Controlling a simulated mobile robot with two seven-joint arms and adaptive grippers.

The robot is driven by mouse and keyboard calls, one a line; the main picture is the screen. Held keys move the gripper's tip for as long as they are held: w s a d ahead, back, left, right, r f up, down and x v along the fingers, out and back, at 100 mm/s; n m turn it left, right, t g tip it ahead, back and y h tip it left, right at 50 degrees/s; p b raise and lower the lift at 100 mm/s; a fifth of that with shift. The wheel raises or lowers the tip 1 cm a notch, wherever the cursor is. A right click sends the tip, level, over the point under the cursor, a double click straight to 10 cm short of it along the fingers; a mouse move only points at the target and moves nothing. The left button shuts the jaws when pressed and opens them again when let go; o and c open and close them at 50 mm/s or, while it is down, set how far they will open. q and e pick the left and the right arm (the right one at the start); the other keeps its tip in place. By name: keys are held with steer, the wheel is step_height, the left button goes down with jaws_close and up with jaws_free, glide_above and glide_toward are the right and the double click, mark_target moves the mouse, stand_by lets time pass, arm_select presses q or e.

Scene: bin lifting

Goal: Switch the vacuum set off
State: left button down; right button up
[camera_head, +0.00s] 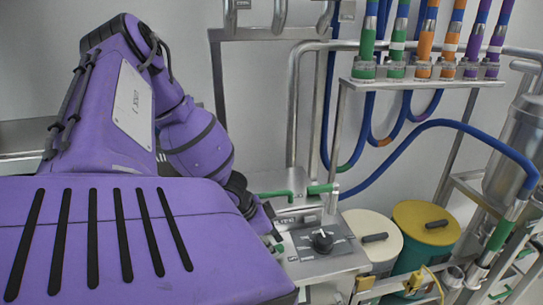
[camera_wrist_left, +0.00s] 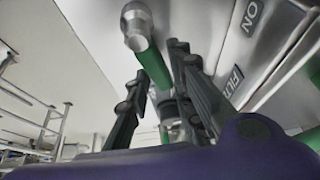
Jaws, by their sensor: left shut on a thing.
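A metal control panel (camera_head: 300,262) with printed labels sits right of my left arm in the head view, with a black rotary knob (camera_head: 322,240) on it. Which part is the vacuum switch I cannot tell. Green handles (camera_head: 322,188) show just behind the panel. My left gripper (camera_head: 268,222) is at the panel's left edge, mostly hidden by my purple arm. In the left wrist view its dark fingers (camera_wrist_left: 160,62) stand on either side of a green handle (camera_wrist_left: 154,66) with a metal end, shut on it. Labels reading "ON" show on the panel (camera_wrist_left: 268,50) beside it. My right gripper is out of view.
A cream-lidded drum (camera_head: 372,226) and a yellow-lidded green drum (camera_head: 426,224) stand right of the panel. A metal rack (camera_head: 420,84) holds several coloured hoses above. A blue hose (camera_head: 440,124) arcs to a steel vessel (camera_head: 515,150) at right. Pipes run along the wall.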

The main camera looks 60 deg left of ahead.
arm_select(q)
steer(key=shift+a+r, duration=0.15)
steer(key=shift+a, duration=0.4)
steer(key=c, duration=1.8)
jaws_free()
steer(key=shift+c, duration=0.2)
steer(key=shift+o, duration=1)
steer(key=shift+s, duration=0.15)
steer(key=shift+d, duration=0.1)
step_height(320, 180, up, 10)
steer(key=shift+c, duration=0.5)
